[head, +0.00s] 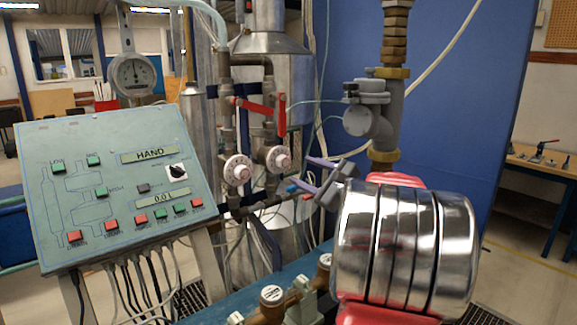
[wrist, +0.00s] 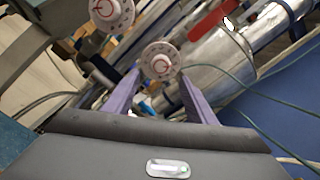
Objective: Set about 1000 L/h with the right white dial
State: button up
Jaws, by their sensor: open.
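The right white dial (head: 278,159) sits on a vertical pipe, with a red and white centre. It also shows in the wrist view (wrist: 161,60), ahead of and between my fingertips. The left white dial (head: 238,170) is beside it, and shows at the top of the wrist view (wrist: 112,12). My gripper (head: 301,176) has purple fingers, spread open and empty, just right of and slightly below the right dial in the head view. Contact with the dial is not visible. The panel's lower display (head: 163,197) seems to read 0.01.
Red lever handles (head: 281,114) sit above the dials. The green control panel (head: 115,185) stands at left with buttons and a black knob (head: 176,172). A round gauge (head: 133,75) is above it. Cables hang near the pipes. A blue partition (head: 440,60) stands behind.

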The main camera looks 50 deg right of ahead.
aim_at(286, 163)
jog(key=w, duration=0.5)
jog(key=w+d, duration=0.1)
jog(key=w, duration=0.2)
jog(key=shift+s, duration=0.1)
jog(key=c, duration=1)
jog(key=shift+c, duration=0.2)
jog(key=shift+n, duration=0.6)
jog(key=o, duration=1)
jog(key=shift+o, duration=0.2)
jog(key=shift+s, duration=0.1)
jog(key=s+a, duration=0.1)
jog(key=s, duration=1.2)
jog(key=shift+s+a, duration=0.3)
